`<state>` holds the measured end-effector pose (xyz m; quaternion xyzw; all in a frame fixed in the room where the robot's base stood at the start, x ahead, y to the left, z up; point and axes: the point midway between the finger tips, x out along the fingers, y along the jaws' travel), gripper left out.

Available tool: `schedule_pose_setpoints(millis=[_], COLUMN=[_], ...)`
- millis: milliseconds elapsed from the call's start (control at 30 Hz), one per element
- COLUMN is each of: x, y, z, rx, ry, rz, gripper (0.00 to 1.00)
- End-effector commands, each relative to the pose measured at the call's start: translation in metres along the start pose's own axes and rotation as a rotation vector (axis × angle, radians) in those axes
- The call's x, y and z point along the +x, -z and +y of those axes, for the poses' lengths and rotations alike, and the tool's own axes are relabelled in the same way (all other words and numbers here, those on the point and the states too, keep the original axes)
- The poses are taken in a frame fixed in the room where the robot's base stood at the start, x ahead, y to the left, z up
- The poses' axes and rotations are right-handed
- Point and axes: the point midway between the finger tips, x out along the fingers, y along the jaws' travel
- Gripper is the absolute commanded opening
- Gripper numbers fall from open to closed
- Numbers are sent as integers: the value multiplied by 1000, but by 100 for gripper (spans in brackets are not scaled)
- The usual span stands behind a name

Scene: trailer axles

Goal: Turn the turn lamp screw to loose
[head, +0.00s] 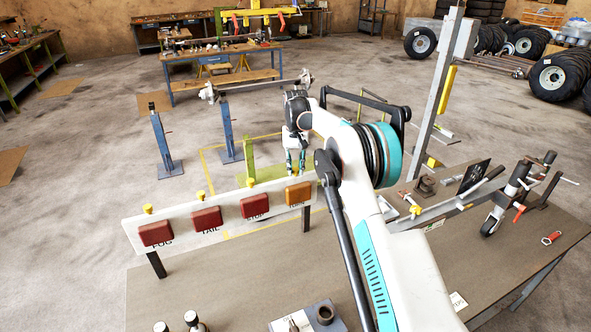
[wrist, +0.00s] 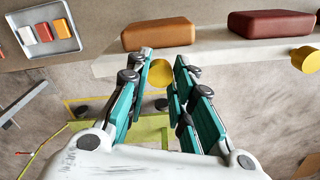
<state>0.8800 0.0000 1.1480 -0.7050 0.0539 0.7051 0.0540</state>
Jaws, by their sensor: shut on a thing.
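A white lamp board (head: 225,226) stands on legs at the workbench edge, with lamps labelled FOG, TAIL, STOP and TURN. The orange turn lamp (head: 298,193) is at its right end; it also shows in the wrist view (wrist: 158,31). The yellow turn lamp screw (wrist: 159,76) is on the board's top edge behind this lamp. My gripper (head: 295,163) reaches down to it from above. In the wrist view its teal fingers (wrist: 164,66) are on both sides of the screw, shut on it. The fingers mostly hide the screw in the head view. Its turned angle cannot be told.
The stop lamp (head: 255,205) and its yellow screw (head: 249,182) are just left. A tray (wrist: 73,45) with white, red and orange blocks lies on the workbench (head: 165,290). Blue stands (head: 164,147) rise from the floor beyond the board.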

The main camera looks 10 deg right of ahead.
Motion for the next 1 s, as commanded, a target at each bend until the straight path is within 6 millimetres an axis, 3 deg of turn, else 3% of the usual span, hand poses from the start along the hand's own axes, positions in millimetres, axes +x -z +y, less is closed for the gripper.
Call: schedule_pose_setpoints(millis=[600,1000], x=[0,0], y=[0,0], z=[0,0], rx=[-581,-870], ry=[0,0], rz=[0,0], gripper=[0,0])
